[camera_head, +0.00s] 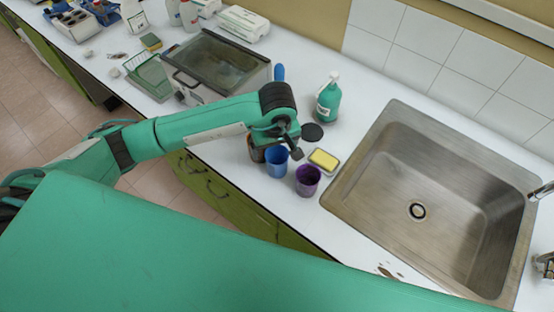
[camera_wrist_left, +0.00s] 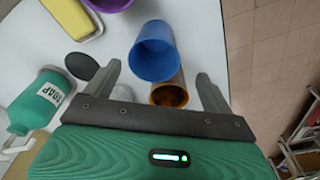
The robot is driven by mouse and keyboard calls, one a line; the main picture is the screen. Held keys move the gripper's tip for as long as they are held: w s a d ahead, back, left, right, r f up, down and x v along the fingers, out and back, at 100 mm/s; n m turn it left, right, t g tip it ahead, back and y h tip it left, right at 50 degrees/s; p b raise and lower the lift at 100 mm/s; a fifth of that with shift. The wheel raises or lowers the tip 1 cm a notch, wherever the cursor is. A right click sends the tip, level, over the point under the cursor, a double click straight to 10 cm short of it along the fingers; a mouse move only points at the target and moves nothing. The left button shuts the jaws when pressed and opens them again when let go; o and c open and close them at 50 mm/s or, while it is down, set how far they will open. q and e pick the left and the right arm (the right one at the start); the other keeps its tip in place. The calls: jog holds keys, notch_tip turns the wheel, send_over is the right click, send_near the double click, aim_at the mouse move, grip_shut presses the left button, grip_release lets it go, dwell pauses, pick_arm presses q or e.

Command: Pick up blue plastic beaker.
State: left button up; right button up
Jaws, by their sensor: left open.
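The blue plastic beaker (camera_head: 277,162) stands upright on the white counter, between a brown beaker (camera_head: 257,150) and a purple beaker (camera_head: 307,180). My left gripper (camera_head: 289,146) is above and just behind the blue beaker in the head view. In the left wrist view the blue beaker (camera_wrist_left: 155,52) shows ahead of and between the two spread fingers (camera_wrist_left: 160,80), and nothing is held. The brown beaker (camera_wrist_left: 169,92) is also between the fingers, nearer the palm. My right gripper is not in view.
A yellow sponge (camera_head: 323,160) on a dish, a black round disc (camera_head: 312,132) and a green soap bottle (camera_head: 328,98) are close by. A steel sink (camera_head: 385,150) is on the right. A glass-lidded box (camera_head: 218,62) stands to the left. The counter's front edge is near the beakers.

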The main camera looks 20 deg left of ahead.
aim_at(277, 159)
pick_arm(q)
jog(key=f+p, duration=0.1)
jog(key=f, duration=0.1)
jog(key=f+p, duration=0.1)
jog(key=f, duration=0.1)
jog(key=f+p, duration=0.1)
jog(key=f, duration=0.1)
jog(key=shift+w+d+f+p, duration=0.2)
jog(key=shift+w+f+p, duration=0.1)
jog(key=shift+w, duration=0.1)
jog(key=shift+f, duration=0.3)
jog(key=shift+c, duration=0.5)
jog(key=c, duration=1)
